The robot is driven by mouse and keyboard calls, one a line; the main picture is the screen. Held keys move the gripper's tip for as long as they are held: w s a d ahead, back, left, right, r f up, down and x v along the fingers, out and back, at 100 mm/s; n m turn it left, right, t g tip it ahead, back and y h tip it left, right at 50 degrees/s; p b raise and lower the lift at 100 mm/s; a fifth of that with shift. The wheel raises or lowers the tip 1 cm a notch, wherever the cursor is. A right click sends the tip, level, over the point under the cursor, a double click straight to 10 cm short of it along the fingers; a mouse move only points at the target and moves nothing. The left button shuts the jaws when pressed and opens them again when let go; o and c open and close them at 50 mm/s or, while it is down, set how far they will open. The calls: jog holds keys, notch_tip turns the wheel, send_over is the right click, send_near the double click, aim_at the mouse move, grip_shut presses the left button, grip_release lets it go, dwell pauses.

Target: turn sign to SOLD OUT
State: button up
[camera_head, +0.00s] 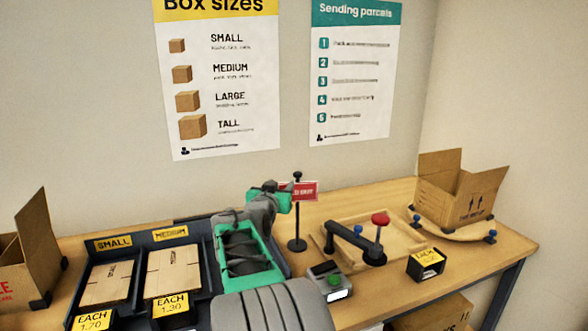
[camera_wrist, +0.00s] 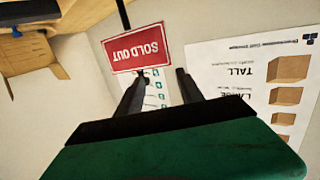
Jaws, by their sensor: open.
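The sign is a red plate with white lettering on a dark post with a round base. In the head view the red sign (camera_head: 304,191) is partly hidden by my gripper (camera_head: 284,188), which is beside its left part. In the wrist view the sign (camera_wrist: 135,48) reads SOLD OUT, upside down in the picture. The open gripper (camera_wrist: 162,76) has its two fingertips apart, the left one near the plate's lower edge. I cannot tell whether they touch. Nothing is held.
A device with a green button (camera_head: 333,281), a red-knobbed tool (camera_head: 380,219), a price holder (camera_head: 426,263) and an open carton (camera_head: 458,195) stand to the right. Posters hang on the wall behind.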

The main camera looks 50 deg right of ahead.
aim_at(297, 175)
jog(key=shift+m+g+h, duration=0.3)
jog(key=shift+m+h, duration=0.1)
jog(key=shift+h, duration=0.4)
jog(key=d, duration=0.1)
jog(key=s+d+r, duration=0.1)
jog(key=s+d, duration=0.1)
jog(key=shift+d+r, duration=0.2)
jog(key=shift+d, duration=0.15)
jog(key=x, duration=0.7)
jog(key=shift+d, duration=0.3)
jog(key=shift+w, duration=0.1)
grip_shut()
